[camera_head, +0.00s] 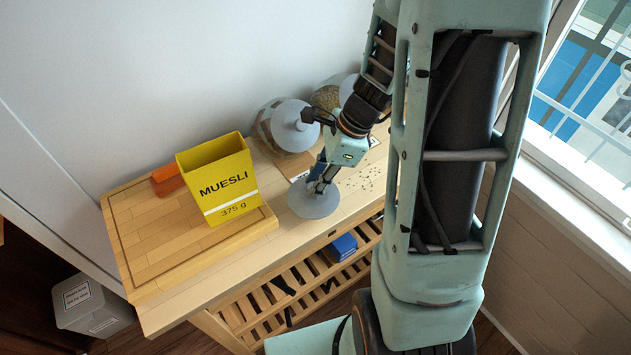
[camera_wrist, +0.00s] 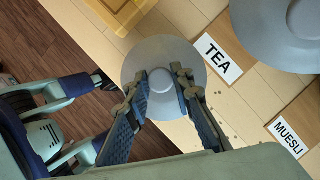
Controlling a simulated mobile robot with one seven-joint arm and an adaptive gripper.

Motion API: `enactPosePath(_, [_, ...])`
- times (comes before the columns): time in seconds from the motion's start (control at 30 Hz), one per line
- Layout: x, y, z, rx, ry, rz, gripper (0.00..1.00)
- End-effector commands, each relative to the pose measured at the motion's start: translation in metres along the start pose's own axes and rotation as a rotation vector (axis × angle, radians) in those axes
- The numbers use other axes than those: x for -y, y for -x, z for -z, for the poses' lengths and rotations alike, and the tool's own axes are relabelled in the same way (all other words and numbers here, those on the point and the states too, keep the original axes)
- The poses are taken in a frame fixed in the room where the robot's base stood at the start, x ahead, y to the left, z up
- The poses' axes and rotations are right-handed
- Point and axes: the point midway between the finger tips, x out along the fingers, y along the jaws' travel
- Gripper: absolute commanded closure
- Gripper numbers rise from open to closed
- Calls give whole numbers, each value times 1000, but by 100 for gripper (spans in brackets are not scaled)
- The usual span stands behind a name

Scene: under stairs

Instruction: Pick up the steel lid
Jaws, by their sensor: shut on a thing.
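The steel lid (camera_head: 313,205) is a round grey disc at the front edge of the wooden table, under my gripper (camera_head: 321,184). In the wrist view the lid (camera_wrist: 150,58) fills the upper middle, with its round knob between my fingers. My gripper (camera_wrist: 161,82) is shut on that knob, one finger on each side. I cannot tell whether the lid touches the tabletop or is slightly above it. Another grey lid tops a glass jar (camera_head: 291,140) behind; a large grey lid also shows in the wrist view (camera_wrist: 285,28).
A yellow muesli box (camera_head: 222,185) stands on a cutting board (camera_head: 150,245) at left, near an orange object (camera_head: 167,180). A grain-filled jar (camera_head: 327,97) stands behind my wrist. TEA (camera_wrist: 217,59) and MUESLI (camera_wrist: 287,136) labels and loose crumbs lie on the table.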

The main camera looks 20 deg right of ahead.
Motion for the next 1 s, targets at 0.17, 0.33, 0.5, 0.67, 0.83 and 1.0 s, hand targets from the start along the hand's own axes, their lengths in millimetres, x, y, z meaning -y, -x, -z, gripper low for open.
enactPosePath(0.17, [-15,45,2,-1,-2,3,100])
enactPosePath(0.33, [-38,84,14,0,-4,6,100])
enactPosePath(0.5, [-66,107,37,0,-4,5,100])
enactPosePath(0.67, [-82,124,50,0,-2,3,100])
enactPosePath(0.83, [-91,133,57,0,-2,1,100])
enactPosePath(1.0, [-94,134,58,0,0,-1,100])
